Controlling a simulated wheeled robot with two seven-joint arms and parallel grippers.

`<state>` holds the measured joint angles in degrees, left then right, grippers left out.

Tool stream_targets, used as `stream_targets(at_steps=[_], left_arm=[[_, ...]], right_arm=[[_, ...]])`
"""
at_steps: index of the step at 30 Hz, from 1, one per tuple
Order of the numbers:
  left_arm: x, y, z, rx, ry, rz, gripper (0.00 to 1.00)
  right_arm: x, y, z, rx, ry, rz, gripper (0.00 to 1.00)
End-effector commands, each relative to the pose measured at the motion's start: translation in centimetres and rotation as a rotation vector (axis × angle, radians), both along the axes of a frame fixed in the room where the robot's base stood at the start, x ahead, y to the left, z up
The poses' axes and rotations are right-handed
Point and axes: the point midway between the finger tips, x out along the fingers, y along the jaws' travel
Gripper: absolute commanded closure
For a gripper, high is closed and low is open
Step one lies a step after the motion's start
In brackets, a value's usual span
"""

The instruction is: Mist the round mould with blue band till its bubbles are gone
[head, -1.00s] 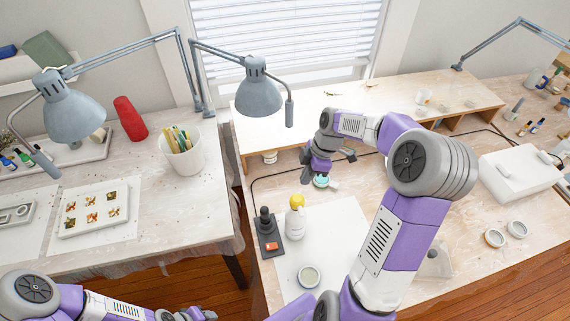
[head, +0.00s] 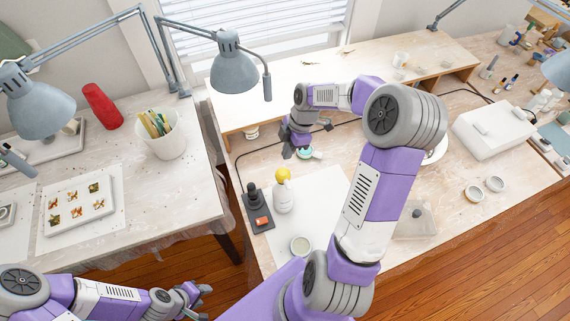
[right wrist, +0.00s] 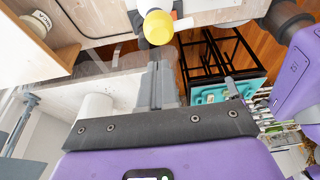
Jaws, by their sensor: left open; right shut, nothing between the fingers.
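A white bottle with a yellow top (head: 283,197) stands upright on the white sheet; its yellow top also shows in the right wrist view (right wrist: 158,27), beyond the fingertips. A small round mould (head: 301,245) lies in front of the bottle. Two more round moulds (head: 474,193) (head: 494,184) lie at the right. A small blue-green round thing (head: 306,153) is partly hidden beside my right gripper. I cannot tell which mould has the blue band, nor see bubbles. My right gripper (head: 288,153) is shut and empty, behind the bottle. My left gripper (head: 203,297) is open and empty, low at the left.
A black stand with an orange-red part (head: 258,211) is just left of the bottle. A lamp (head: 236,70) hangs above. A white box (head: 494,130) stands at the right. The left table holds a tray of castings (head: 78,208) and a cup of tools (head: 162,137). A gap separates the tables.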

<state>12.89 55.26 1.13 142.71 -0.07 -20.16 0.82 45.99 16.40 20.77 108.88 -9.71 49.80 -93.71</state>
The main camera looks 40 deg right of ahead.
Motion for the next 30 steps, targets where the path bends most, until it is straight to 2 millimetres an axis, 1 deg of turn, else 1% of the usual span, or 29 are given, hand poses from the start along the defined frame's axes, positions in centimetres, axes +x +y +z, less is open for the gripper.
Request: stream_targets(at_steps=[1,5,6,9,12,17,26,30], left_arm=[[0.0,0.0,0.0,0.000,0.000,0.000,0.57],[0.0,0.0,0.0,0.000,0.000,0.000,0.57],[0.0,0.0,0.1,0.000,0.000,0.000,0.57],[0.0,0.0,0.2,0.000,0.000,0.000,0.57],[0.0,0.0,0.2,0.000,0.000,0.000,0.57],[0.0,0.0,0.2,0.000,0.000,0.000,0.57],[0.0,0.0,0.2,0.000,0.000,0.000,0.57],[0.0,0.0,-0.6,0.000,0.000,0.000,0.57]], right_arm=[[0.0,0.5,-1.2,0.005,0.005,0.002,1.00],[0.2,1.2,-3.7,0.004,0.004,0.001,1.00],[0.2,1.0,-4.4,0.003,0.004,-0.001,1.00],[0.3,1.0,-5.7,0.003,0.001,0.000,1.00],[0.3,1.0,-6.6,0.001,0.001,0.000,1.00],[0.3,1.0,-7.3,0.001,0.000,-0.001,1.00],[0.3,0.9,-7.3,0.000,0.000,-0.001,1.00],[0.3,0.9,-8.3,0.000,0.000,-0.001,1.00]])
